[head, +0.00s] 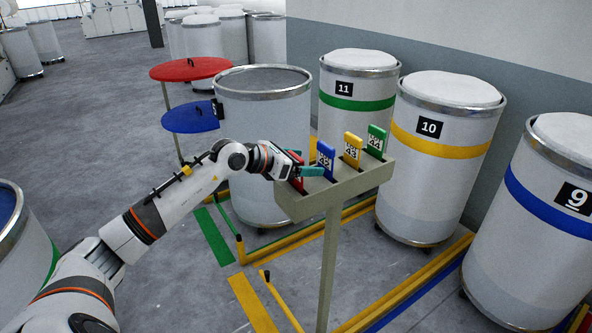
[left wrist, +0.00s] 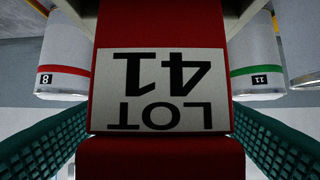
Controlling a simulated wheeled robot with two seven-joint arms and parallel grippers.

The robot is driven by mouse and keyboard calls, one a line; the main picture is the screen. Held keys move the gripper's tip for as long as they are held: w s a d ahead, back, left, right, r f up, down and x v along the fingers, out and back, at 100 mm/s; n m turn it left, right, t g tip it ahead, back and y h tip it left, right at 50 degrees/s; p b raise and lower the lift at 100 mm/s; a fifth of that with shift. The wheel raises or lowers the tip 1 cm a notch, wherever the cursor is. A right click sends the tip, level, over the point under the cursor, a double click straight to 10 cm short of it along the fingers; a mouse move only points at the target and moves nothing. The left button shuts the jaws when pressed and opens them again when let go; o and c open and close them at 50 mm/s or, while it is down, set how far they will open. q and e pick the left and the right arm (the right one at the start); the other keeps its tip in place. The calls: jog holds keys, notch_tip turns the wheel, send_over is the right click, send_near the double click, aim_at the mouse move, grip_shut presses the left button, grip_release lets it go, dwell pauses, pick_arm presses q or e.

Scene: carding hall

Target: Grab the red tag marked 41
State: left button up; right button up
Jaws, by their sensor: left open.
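The red tag marked LOT 41 (left wrist: 160,90) fills the middle of the left wrist view, its label upside down there. In the head view the red tag (head: 297,183) is mostly hidden behind my left gripper at the left end of the tag rack (head: 335,192). My left gripper (head: 308,172) is open at the tag. In the left wrist view its green ridged fingers stand on both sides of the tag, and I cannot tell whether they touch it. My right gripper is not in view.
A blue tag (head: 326,158), a yellow tag (head: 352,150) and a green tag (head: 376,140) stand in the rack to the right. White drums, including drum 10 (head: 425,175), stand behind. Colored rails (head: 400,290) run along the floor below.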

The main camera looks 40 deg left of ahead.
pick_arm(q)
jog(key=shift+s, duration=0.1)
jog(key=c, duration=1.1)
jog(key=shift+o, duration=0.2)
jog(key=shift+r, duration=0.1)
